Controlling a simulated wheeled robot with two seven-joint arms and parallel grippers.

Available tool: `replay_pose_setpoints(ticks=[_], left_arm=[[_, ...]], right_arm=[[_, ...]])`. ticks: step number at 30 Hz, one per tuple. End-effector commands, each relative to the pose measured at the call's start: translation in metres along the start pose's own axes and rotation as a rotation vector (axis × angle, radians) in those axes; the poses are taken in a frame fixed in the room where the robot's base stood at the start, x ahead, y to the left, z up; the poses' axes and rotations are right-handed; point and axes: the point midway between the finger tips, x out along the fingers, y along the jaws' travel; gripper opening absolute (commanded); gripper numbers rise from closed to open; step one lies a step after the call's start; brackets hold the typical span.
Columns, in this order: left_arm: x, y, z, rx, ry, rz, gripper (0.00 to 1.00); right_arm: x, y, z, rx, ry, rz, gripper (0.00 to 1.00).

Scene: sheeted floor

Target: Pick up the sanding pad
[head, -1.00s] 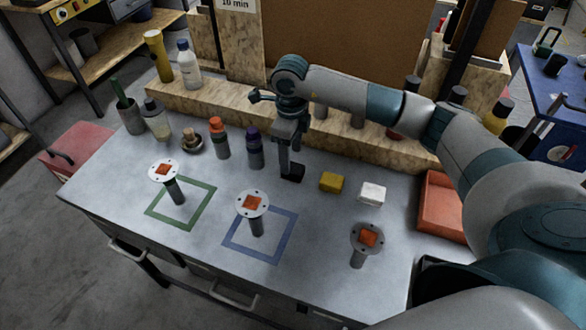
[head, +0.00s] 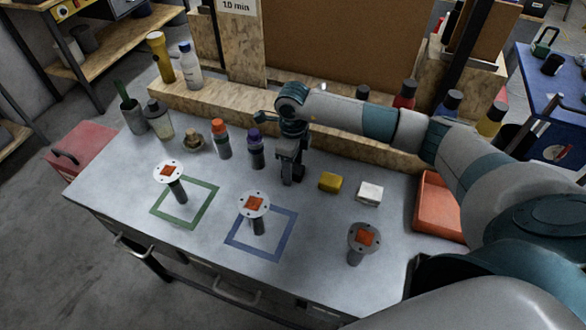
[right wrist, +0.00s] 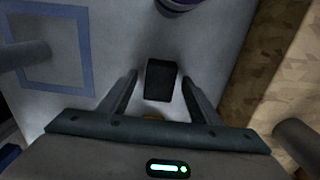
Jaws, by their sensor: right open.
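The sanding pad appears to be the small black block (right wrist: 161,80) on the grey bench top. In the right wrist view it lies between the two fingertips of my right gripper (right wrist: 159,77), with a gap on each side. In the head view my right gripper (head: 292,179) points down over the block and hides most of it. The gripper is open, and nothing is held. My left gripper is not in view.
A yellow block (head: 330,181) and a white block (head: 369,192) lie to the right. A purple-capped bottle (head: 256,148) stands close on the left. Flanged posts (head: 255,206) stand in front. A wooden ledge (head: 340,144) runs behind.

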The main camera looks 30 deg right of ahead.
Motion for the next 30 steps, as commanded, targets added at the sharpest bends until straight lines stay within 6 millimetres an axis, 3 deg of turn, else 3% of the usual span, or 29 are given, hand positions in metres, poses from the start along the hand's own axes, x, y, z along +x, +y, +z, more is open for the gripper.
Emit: replay_pose_setpoints(ticks=[11, 15, 17, 30], left_arm=[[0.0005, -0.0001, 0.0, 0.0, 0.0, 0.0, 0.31], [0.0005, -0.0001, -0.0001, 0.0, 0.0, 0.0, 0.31], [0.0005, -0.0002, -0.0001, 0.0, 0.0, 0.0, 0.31], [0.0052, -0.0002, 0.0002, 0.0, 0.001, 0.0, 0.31]], right_arm=[[0.0, 0.0001, -0.0001, 0.0, 0.0, 0.0, 0.57], [0.0, 0.0001, -0.0001, 0.0, 0.0, 0.0, 0.24], [-0.0001, 0.0, -0.0001, 0.0, 0.0, 0.0, 0.13], [-0.0051, -0.0002, 0.0004, 0.0, -0.002, 0.0, 0.13]])
